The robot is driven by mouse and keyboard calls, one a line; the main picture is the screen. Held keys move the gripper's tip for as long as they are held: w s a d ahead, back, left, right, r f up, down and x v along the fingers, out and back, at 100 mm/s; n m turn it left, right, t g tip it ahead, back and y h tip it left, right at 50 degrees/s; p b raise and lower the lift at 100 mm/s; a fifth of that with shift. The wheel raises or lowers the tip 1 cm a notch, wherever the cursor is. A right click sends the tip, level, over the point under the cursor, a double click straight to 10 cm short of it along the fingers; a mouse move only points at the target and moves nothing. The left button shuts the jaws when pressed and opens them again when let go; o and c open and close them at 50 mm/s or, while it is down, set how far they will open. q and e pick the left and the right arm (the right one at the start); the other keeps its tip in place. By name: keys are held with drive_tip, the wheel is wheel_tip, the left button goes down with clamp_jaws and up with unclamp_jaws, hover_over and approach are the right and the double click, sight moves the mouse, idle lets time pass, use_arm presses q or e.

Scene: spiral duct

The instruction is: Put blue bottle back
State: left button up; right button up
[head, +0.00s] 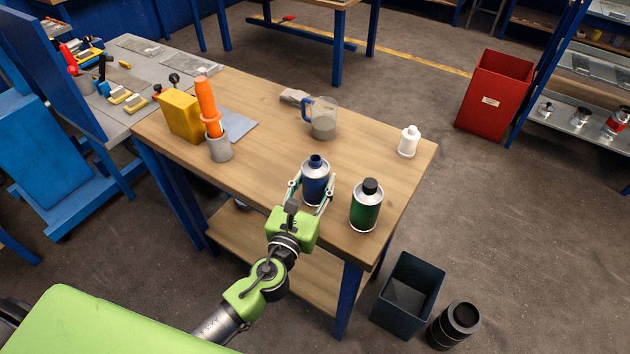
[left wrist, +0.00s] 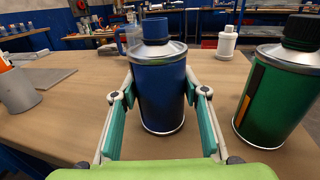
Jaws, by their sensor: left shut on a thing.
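The blue bottle (head: 315,183), with a blue cap and silver shoulder, stands upright at the front edge of the wooden table (head: 270,100). My left gripper (head: 312,192) is around it from the front, with a finger on each side. In the left wrist view the blue bottle (left wrist: 158,85) stands between the two fingers of my left gripper (left wrist: 160,115), which is shut on it. Its base appears to be at the tabletop; I cannot tell if it is slightly lifted. My right gripper is in neither view.
A green bottle (head: 366,206) stands close to the right of the blue one. A white bottle (head: 408,141), a measuring jug (head: 322,118), a grey cup (head: 219,147) with an orange item and a yellow box (head: 180,115) are further back. A dark bin (head: 408,296) stands on the floor.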

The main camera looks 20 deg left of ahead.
use_arm(q)
drive_tip(key=shift+f, duration=0.15)
drive_tip(key=o, duration=1.4)
drive_tip(key=shift+c, duration=0.2)
drive_tip(key=shift+r, duration=0.2)
drive_tip(key=shift+s+f, duration=0.15)
drive_tip(key=shift+s, duration=0.15)
drive_tip(key=s+b, duration=0.3)
drive_tip(key=s, duration=0.8)
drive_tip(key=shift+s+a, duration=0.2)
drive_tip(key=shift+a, duration=0.1)
